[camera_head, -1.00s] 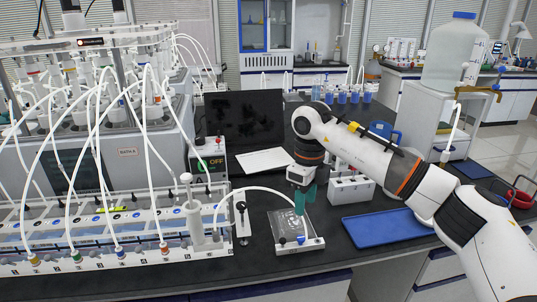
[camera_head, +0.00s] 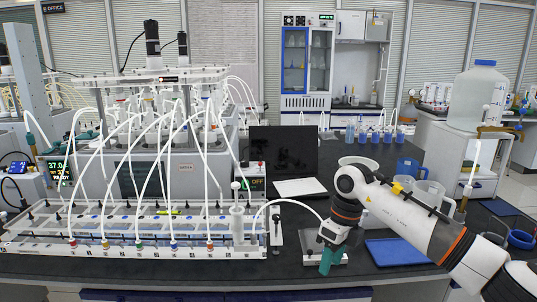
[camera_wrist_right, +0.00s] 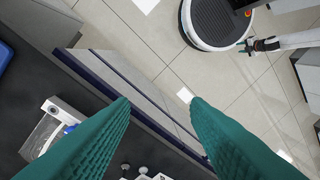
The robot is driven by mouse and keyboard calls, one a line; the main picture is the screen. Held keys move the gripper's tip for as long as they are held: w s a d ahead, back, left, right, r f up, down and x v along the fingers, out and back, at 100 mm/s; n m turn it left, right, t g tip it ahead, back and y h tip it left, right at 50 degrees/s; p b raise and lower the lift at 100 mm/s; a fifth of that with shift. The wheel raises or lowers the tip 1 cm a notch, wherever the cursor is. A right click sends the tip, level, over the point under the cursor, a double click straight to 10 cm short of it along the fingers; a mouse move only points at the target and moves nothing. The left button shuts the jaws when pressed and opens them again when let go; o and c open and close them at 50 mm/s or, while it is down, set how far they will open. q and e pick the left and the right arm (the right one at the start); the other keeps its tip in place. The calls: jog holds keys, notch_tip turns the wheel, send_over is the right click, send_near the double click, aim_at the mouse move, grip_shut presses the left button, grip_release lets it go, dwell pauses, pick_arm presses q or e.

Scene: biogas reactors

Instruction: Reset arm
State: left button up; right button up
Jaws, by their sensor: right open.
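My right arm comes in from the right in the head view, and its gripper (camera_head: 331,260) hangs with green fingers pointing down at the front edge of the bench. In the right wrist view the two green fingers (camera_wrist_right: 160,115) are spread apart with nothing between them. The floor and bench front show beyond them. A small white-framed device (camera_head: 312,246) sits just behind the gripper on the bench and is partly hidden by it. My left gripper is not in view.
A blue tray (camera_head: 396,251) lies right of the gripper under my forearm. A long white rack with tubes (camera_head: 130,248) fills the left bench. A laptop (camera_head: 283,150), blue jug (camera_head: 410,168) and large clear bottle (camera_head: 478,98) stand farther back.

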jog(key=a+f+m+t+y, duration=0.3)
jog(key=a+f+m+y, duration=0.8)
jog(key=a+f+y, duration=0.4)
jog(key=s+d+f+m+t+h, duration=0.2)
jog(key=d+f+m+t+h, duration=0.3)
jog(key=f+m, duration=0.55)
jog(key=s+d+f+m+t+h, duration=0.2)
jog(key=d+f+m+t+h, duration=0.15)
jog(key=d+f+m, duration=0.7)
jog(key=s+d+f+m+g+h, duration=0.1)
jog(key=s+d+f+m+h, duration=0.15)
jog(key=s+f, duration=0.7)
jog(key=s+d+f+m+g+h, duration=0.2)
jog(key=s+f+m+h, duration=0.1)
jog(key=s+f, duration=0.6)
jog(key=s+d+f+m+g+h, duration=0.1)
jog(key=s+d+f+m+g, duration=0.1)
jog(key=s, duration=1.2)
jog(key=s+d+f+m+g+h, duration=0.1)
jog(key=s+f+g, duration=0.4)
jog(key=s, duration=1)
notch_tip(320, 180, down, 2)
jog(key=shift+d+f+m+h+p, duration=0.3)
jog(key=shift+d+m, duration=0.35)
jog(key=shift+m, duration=0.6)
